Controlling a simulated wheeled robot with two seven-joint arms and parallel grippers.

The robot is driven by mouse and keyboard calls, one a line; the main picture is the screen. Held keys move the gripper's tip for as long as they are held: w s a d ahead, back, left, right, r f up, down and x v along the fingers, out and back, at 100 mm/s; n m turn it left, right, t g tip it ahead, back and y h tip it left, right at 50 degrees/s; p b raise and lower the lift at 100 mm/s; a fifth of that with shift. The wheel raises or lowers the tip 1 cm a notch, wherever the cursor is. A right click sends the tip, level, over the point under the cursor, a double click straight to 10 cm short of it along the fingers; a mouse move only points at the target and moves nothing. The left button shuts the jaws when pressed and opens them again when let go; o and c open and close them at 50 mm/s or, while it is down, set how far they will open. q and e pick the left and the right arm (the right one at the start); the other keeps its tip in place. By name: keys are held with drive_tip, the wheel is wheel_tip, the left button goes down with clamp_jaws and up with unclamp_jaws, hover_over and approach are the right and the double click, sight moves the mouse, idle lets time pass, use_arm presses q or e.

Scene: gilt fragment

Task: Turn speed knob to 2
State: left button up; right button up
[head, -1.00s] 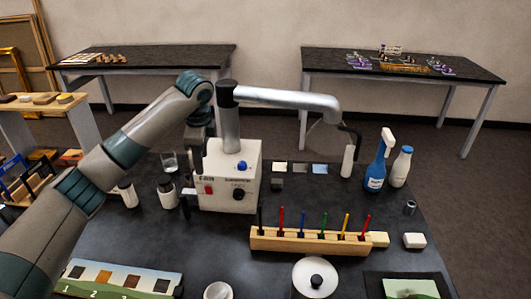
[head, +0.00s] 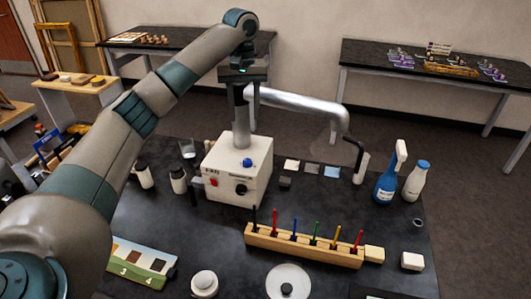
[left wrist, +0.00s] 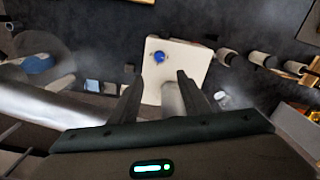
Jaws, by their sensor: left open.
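A white box-shaped machine (head: 236,168) stands on the dark table. Its front has a round black knob (head: 241,189), a red switch (head: 213,182) and small lettering too blurred to read. A blue knob (head: 247,162) sits on top; it also shows in the left wrist view (left wrist: 159,57). Which way the black knob points is too small to tell. My left gripper (head: 243,72) is high above the machine, by the top of its metal column. My right gripper is not in view.
A silver duct arm (head: 297,104) reaches right from the column. A wooden rack (head: 303,246) with several coloured sticks stands in front. Dark-bodied white bottles (head: 178,180) are left of the machine, a blue spray bottle (head: 386,187) right.

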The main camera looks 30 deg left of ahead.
use_arm(q)
drive_tip(key=p, duration=0.5)
approach(247, 160)
drive_tip(key=shift+n, duration=0.4)
wheel_tip(247, 160, down, 7)
drive_tip(key=shift+r, duration=0.15)
drive_tip(key=shift+f, duration=0.75)
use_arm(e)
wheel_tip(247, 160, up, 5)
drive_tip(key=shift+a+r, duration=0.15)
use_arm(q)
drive_tip(key=c, duration=1)
drive_tip(key=shift+c, duration=0.2)
